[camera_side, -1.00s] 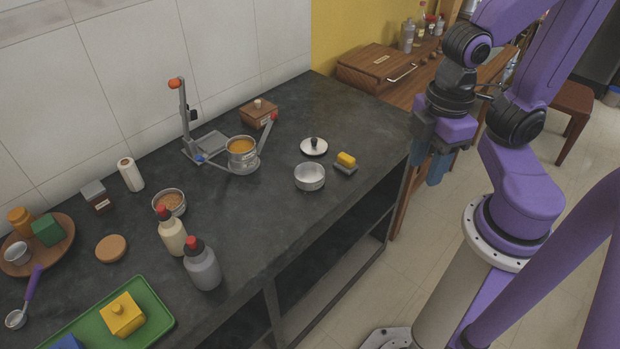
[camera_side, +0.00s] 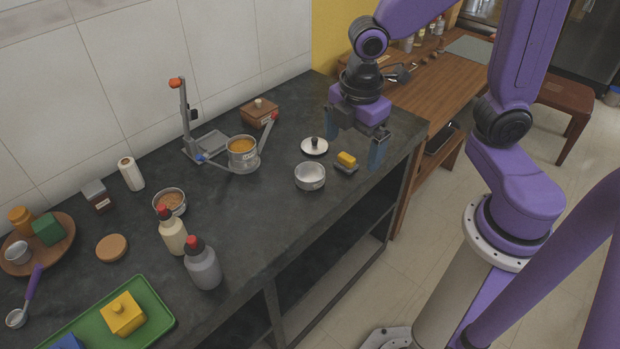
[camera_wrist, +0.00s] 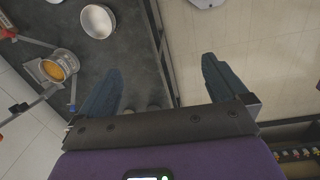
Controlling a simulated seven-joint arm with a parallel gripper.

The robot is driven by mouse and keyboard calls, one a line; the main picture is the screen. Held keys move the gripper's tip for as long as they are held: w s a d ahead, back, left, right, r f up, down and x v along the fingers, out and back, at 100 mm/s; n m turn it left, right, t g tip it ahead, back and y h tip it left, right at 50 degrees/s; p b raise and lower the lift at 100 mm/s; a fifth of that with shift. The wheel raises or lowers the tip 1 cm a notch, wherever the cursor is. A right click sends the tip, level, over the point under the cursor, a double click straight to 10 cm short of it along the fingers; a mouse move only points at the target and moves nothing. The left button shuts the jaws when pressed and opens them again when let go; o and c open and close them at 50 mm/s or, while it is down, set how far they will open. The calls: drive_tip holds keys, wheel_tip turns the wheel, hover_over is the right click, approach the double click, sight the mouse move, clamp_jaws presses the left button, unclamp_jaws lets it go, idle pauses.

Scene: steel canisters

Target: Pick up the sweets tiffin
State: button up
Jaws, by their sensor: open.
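Several steel tins are on the dark counter, and I cannot tell by a label which is the sweets tiffin. One tin with orange-yellow contents (camera_side: 243,155) sits in a grey carrier frame; it also shows in the wrist view (camera_wrist: 52,70). An open tin with brown contents (camera_side: 170,203) stands to the left. An open, empty-looking tin (camera_side: 310,177) stands nearer the front edge, also in the wrist view (camera_wrist: 98,21). My gripper (camera_side: 354,142) is open and empty above the counter's right end, right of the tins. Its fingers show apart in the wrist view (camera_wrist: 162,68).
A lid (camera_side: 314,146) and a yellow sponge on a holder (camera_side: 346,160) lie near my gripper. The carrier's upright (camera_side: 187,115) rises at the back. Two bottles (camera_side: 202,264), a green tray (camera_side: 150,318) and a wooden box (camera_side: 258,112) take up other counter space.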

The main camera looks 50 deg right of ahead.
drive_tip(key=w+d+f+n, duration=0.1)
drive_tip(key=w+f+n, duration=0.2)
drive_tip(key=w, duration=0.6)
drive_tip(key=n+h, duration=0.1)
drive_tip(key=n, duration=0.2)
approach(311, 178)
wheel_tip(311, 178, down, 2)
drive_tip(key=shift+f, duration=0.15)
drive_tip(key=shift+w+d+f, duration=0.1)
drive_tip(key=shift+d+f, duration=0.05)
drive_tip(key=shift+f, duration=0.7)
drive_tip(key=shift+w+d+f, duration=0.1)
drive_tip(key=shift+d+f, duration=0.05)
drive_tip(key=shift+f, duration=0.75)
drive_tip(key=shift+w+d+f, duration=0.1)
drive_tip(key=shift+d+f, duration=0.05)
drive_tip(key=shift+f, duration=0.7)
drive_tip(key=shift+m, duration=0.3)
drive_tip(key=c, duration=0.9)
